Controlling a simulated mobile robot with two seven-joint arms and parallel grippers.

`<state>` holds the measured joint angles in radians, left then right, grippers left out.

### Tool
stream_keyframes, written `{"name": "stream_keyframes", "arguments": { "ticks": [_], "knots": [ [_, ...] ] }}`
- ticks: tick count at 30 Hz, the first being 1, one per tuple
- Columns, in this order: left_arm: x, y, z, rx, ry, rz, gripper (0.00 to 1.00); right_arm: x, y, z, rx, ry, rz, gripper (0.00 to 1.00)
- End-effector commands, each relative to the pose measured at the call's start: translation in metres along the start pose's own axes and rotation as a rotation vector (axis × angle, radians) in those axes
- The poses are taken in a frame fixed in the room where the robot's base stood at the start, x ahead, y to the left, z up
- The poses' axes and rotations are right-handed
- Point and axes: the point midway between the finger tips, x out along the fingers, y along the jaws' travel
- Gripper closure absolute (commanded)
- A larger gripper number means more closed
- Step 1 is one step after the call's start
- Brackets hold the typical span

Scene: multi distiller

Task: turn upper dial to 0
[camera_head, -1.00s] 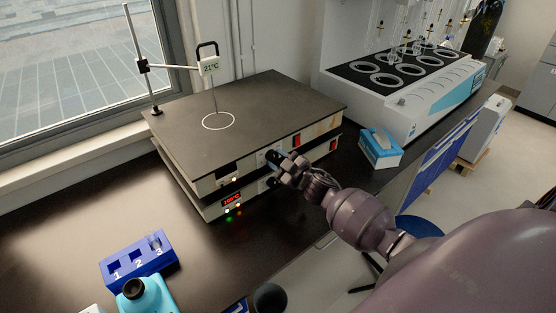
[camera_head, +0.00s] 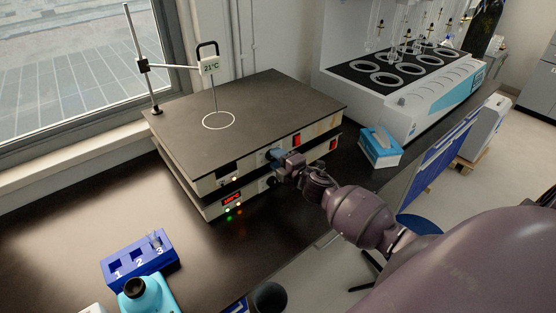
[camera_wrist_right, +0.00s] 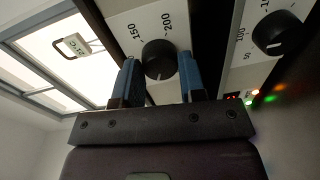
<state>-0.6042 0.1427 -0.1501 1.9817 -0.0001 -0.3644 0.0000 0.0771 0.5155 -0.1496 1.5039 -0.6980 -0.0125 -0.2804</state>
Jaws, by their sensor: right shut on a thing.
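Two flat hotplate units are stacked on the dark bench, and the upper one (camera_head: 265,110) has a dark top plate. In the wrist view its upper dial (camera_wrist_right: 159,60) is a round black knob beside the printed numbers 150 and 200. My right gripper (camera_head: 275,157) is at the upper unit's front panel. In the wrist view its two blue fingers (camera_wrist_right: 158,78) are shut on the upper dial, one on each side. The head view mostly hides this dial behind the gripper. The lower dial (camera_wrist_right: 275,33) sits beside it, untouched. My left gripper is out of view.
The lower unit has a lit red display (camera_head: 232,197). A thermometer reading 21°C (camera_head: 209,66) hangs from a stand above the plate. A blue-white box (camera_head: 381,148) is to the right.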

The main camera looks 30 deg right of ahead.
Motion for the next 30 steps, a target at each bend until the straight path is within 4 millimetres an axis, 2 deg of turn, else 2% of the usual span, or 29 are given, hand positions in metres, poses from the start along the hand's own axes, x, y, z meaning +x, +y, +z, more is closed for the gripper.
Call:
{"name": "stream_keyframes", "arguments": {
  "ticks": [21,30],
  "knots": [
    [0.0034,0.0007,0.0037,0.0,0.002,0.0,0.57,-0.0003,-0.001,-0.0012,-0.668,-0.041,-0.018,0.86],
    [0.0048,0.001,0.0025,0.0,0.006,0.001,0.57,-0.0003,-0.0009,-0.0014,-0.868,-0.055,-0.023,0.86]
  ]
}}
